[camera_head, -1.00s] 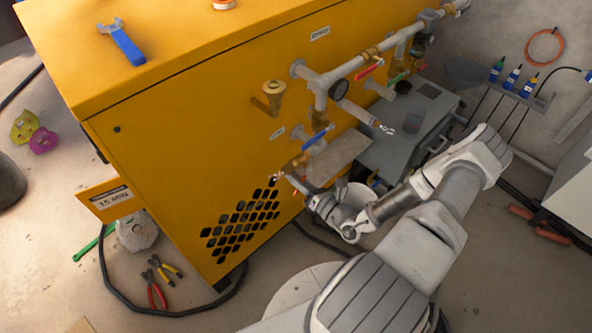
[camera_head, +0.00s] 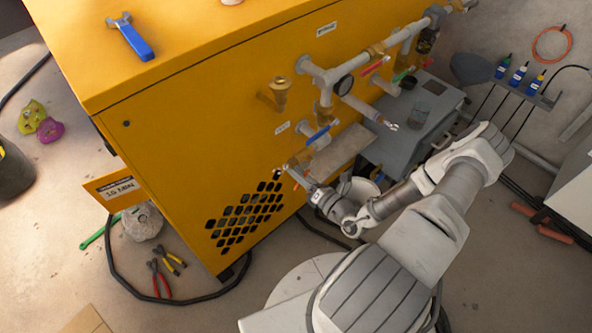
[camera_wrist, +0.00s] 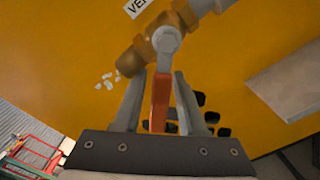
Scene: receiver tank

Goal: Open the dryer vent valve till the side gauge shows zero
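In the wrist view a brass vent valve (camera_wrist: 152,47) sits on the yellow panel, its orange lever (camera_wrist: 160,103) pointing down toward me. My gripper (camera_wrist: 158,100) has one finger on each side of this lever, with visible gaps, so it is open around it. In the head view my gripper (camera_head: 292,170) is at the lower front of the yellow dryer (camera_head: 180,150), and the lever there is mostly hidden. A small round gauge (camera_head: 343,85) with a dark rim is on the pipework above; I cannot read its needle.
A blue-handled valve (camera_head: 318,134) and a grey shelf plate (camera_head: 341,150) are close to my gripper. A red-handled valve (camera_head: 375,67) is higher up. Pliers (camera_head: 160,278), a black hose (camera_head: 112,262) and a grey stone (camera_head: 142,222) lie on the floor.

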